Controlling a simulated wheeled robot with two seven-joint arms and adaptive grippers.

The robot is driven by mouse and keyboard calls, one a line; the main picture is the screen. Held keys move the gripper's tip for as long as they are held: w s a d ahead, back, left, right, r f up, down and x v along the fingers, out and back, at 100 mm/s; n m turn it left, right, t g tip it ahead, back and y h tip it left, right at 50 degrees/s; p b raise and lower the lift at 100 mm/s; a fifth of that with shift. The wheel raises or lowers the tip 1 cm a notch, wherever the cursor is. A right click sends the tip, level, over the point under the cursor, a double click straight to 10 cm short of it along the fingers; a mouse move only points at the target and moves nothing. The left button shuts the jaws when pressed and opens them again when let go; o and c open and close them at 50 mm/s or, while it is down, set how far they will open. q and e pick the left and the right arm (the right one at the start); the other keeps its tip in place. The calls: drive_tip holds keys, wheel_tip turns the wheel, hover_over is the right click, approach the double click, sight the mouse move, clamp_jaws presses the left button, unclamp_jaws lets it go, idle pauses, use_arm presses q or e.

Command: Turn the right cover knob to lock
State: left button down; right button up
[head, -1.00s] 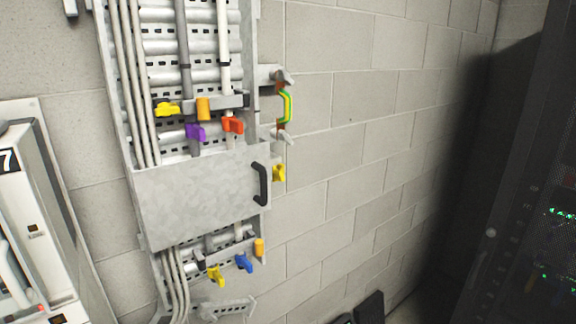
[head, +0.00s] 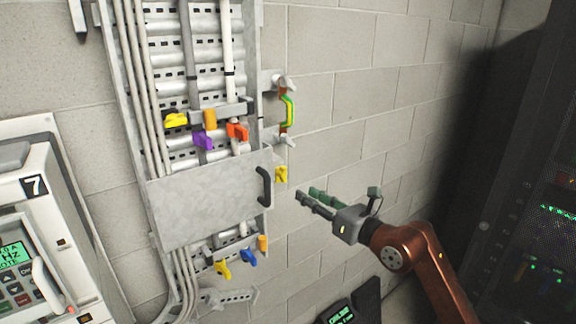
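The yellow right cover knob (head: 282,174) sits just right of the grey metal cover (head: 205,200), beside the cover's black handle (head: 264,187). My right gripper (head: 306,192) points left toward the knob from its lower right. Its fingertips appear a short way from the knob, with clear wall showing between in the picture. Its two fingers look apart with nothing between them. The depth gap to the knob is hard to judge. My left gripper is not in view.
Above the cover are yellow (head: 176,119), purple (head: 204,141) and red (head: 238,131) knobs. A green-yellow handle (head: 288,109) is at upper right. Yellow (head: 223,269) and blue (head: 248,256) knobs sit below. A drive unit (head: 40,220) stands left and a dark rack (head: 525,200) right.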

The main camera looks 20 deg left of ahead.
drive_tip(key=n, duration=0.1)
approach(287, 170)
drive_tip(key=a, duration=0.1)
drive_tip(key=shift+n+t, duration=0.3)
drive_tip(key=shift+t, duration=0.1)
drive_tip(key=p+x, duration=0.3)
drive_tip(key=x, duration=0.3)
drive_tip(key=shift+w+a, duration=0.2)
drive_tip(key=shift+a, duration=0.15)
drive_tip(key=shift+w+a+f, duration=0.2)
drive_tip(key=shift+w+a, duration=0.2)
drive_tip(key=shift+c, duration=0.5)
clamp_jaws()
